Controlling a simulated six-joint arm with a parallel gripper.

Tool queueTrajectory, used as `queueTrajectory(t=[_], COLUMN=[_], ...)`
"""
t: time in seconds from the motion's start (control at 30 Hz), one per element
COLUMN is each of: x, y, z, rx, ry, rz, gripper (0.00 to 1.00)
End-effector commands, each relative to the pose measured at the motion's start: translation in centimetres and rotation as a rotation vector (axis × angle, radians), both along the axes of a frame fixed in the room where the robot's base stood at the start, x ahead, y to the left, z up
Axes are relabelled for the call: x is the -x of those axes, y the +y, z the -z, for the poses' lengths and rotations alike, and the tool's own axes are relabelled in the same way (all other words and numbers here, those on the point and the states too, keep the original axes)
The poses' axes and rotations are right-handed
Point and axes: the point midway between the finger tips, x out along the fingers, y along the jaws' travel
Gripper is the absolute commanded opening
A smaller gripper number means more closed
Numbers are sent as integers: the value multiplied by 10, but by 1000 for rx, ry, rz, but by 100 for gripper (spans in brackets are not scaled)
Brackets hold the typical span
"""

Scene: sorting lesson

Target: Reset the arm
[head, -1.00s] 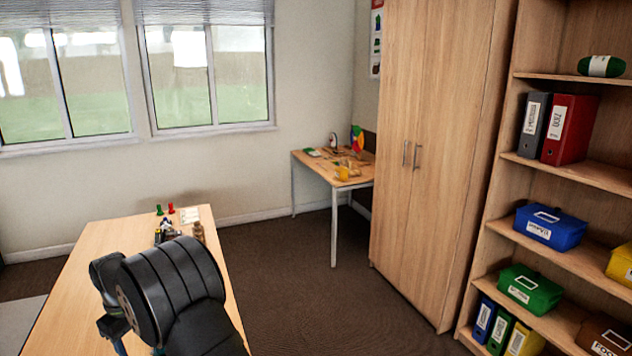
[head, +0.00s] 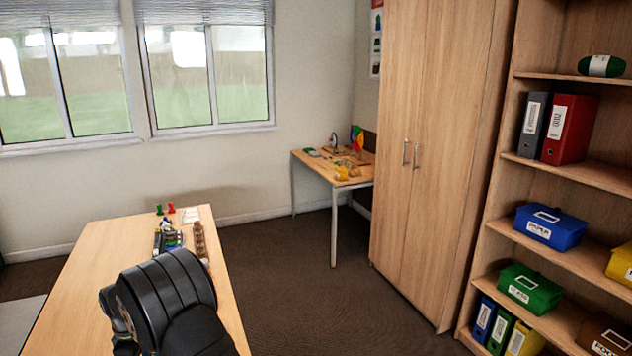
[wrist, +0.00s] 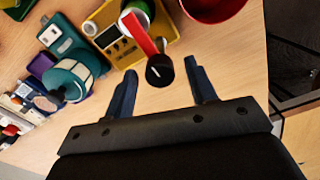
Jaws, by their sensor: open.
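I cannot tell whether the fingers touch anything; a small gap shows. In the head view my arm covers the near part of the table and hides the gripper.
In the wrist view a teal device (wrist: 74,80) and other small items lie to the left, and a red bowl (wrist: 212,8) is at the top right. The head view shows green and red pegs at the table's far end. A tall cupboard (head: 425,140) stands right of the table, across open floor.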

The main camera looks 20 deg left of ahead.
Motion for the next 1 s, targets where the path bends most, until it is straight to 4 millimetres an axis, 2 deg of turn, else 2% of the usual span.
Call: queueTrajectory(t=[1.0], x=[0], y=[0], z=[0], rx=[0], ry=[0], rz=[-826], gripper=[51])
